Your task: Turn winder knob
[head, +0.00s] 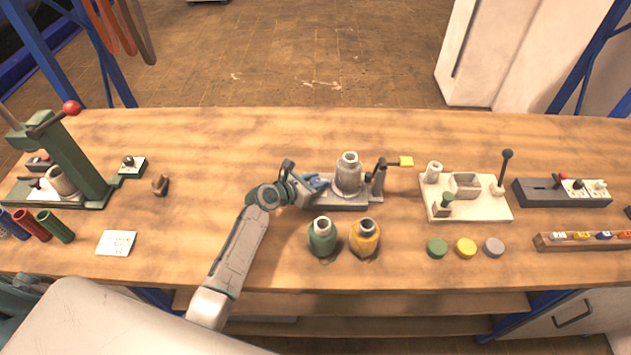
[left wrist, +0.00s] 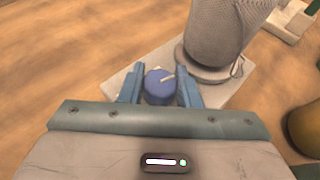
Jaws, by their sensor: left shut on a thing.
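The winder is a grey base plate (head: 345,202) with a grey cone-shaped spool (head: 348,176) standing on it; the spool also shows in the left wrist view (left wrist: 222,35). A blue round knob (left wrist: 160,86) with a pale pointer line sits on the plate (left wrist: 150,60), beside the spool. My left gripper (head: 314,184) reaches in from the left at the plate's left end. In the left wrist view its two blue fingers (left wrist: 160,88) are shut on the knob, one at each side. The pointer line aims to the right and slightly up. My right gripper is not in view.
A dark upright post (head: 380,178) with a yellow tab stands right of the spool. A white fixture board (head: 465,208) lies to the right, a green press (head: 70,160) far left. The table behind is clear.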

